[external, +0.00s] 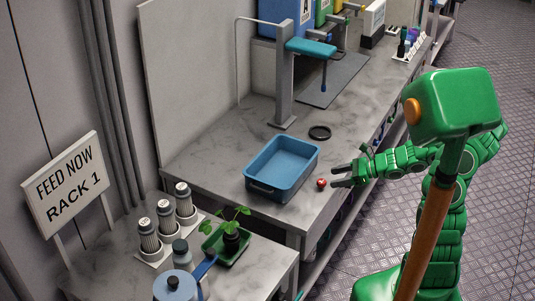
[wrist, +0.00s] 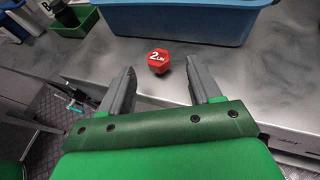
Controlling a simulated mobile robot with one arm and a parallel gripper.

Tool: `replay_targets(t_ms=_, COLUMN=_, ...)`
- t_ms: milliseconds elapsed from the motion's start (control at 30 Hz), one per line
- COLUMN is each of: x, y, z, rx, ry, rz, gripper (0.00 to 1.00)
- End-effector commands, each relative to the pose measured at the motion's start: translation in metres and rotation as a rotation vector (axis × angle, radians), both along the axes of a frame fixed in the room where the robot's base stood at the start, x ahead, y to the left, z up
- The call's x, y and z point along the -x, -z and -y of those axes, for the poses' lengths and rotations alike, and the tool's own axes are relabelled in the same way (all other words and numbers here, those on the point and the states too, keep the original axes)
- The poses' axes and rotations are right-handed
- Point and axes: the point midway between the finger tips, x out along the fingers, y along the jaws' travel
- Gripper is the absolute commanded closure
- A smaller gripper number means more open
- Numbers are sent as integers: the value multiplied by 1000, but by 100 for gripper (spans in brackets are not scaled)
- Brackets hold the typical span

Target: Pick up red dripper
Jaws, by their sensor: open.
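The red dripper (external: 321,184) is a small red faceted piece on the grey marbled counter, near its front edge and just right of the blue tray. In the wrist view the red dripper (wrist: 158,61) shows white lettering that reads like "2 L/H". My gripper (external: 338,176) is close to it, on its right in the external view. In the wrist view my gripper (wrist: 167,82) has its two grey fingers spread wide, with nothing between them. The dripper lies just beyond the fingertips, between their lines.
The blue tray (external: 259,186) stands directly behind the dripper. A black ring (external: 319,132) lies farther back on the counter, near a grey stand (external: 285,85). A potted plant (external: 232,238) sits on the lower left counter. The counter right of the tray is mostly clear.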

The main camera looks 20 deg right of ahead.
Motion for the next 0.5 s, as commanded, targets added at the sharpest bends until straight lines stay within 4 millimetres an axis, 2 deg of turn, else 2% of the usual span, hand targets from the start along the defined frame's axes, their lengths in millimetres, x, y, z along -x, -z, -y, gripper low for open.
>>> replay_targets(t_ms=267, x=-4, y=7, z=-14, rx=0, ry=0, rz=-2, gripper=37)
replay_targets(t_ms=500, x=-11, y=19, z=-36, rx=0, ry=-2, rz=-3, gripper=37)
